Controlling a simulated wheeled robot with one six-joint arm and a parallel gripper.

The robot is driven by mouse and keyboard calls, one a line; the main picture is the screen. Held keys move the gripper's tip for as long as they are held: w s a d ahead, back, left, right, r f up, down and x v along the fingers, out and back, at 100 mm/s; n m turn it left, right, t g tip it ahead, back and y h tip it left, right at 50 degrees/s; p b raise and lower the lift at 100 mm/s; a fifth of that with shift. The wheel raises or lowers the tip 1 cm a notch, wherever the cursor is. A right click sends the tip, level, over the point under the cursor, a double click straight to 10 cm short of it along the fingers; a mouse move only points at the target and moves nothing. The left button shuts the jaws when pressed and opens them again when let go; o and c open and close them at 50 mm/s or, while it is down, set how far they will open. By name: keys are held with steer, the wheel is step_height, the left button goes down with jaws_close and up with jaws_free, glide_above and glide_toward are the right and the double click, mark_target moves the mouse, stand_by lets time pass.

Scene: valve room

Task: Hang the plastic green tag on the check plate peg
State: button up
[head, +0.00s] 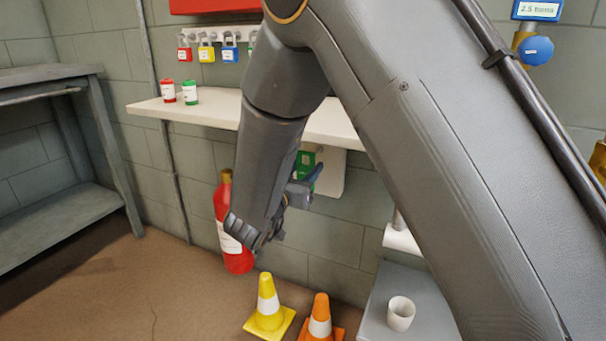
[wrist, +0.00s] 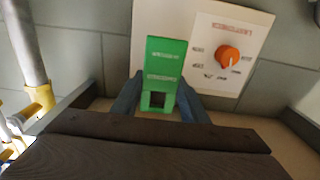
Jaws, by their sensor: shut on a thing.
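The green tag (wrist: 166,62) is a flat plate with pale print and a square hole near its lower end in the wrist view. My gripper (wrist: 160,96) is shut on it, with one blue-grey finger at each side. In the head view the tag (head: 307,158) shows partly beside my gripper (head: 305,184), below the shelf. Behind it is the white check plate (wrist: 205,88), with red lettering and an orange knob (wrist: 229,55). The plate (head: 331,172) also shows in the head view. I cannot see the peg. I cannot tell whether the tag touches the plate.
A cream shelf (head: 222,110) with red and green canisters runs above. A red extinguisher (head: 232,257) stands against the wall. Yellow (head: 268,307) and orange (head: 320,322) cones and a white cup (head: 401,313) are below. A pipe (wrist: 26,50) stands at left in the wrist view.

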mark_target(320, 158)
steer(key=shift+f+b+x, duration=0.2)
steer(key=shift+b+x, duration=0.8)
steer(key=shift+x, duration=0.4)
steer(key=shift+f+b+x, duration=0.15)
steer(key=shift+b+x, duration=0.8)
steer(key=shift+x, duration=0.4)
steer(key=shift+w+d+f+p, duration=0.2)
steer(key=shift+w+f+p, duration=0.1)
steer(key=shift+w+p, duration=0.2)
steer(key=o, duration=1.1)
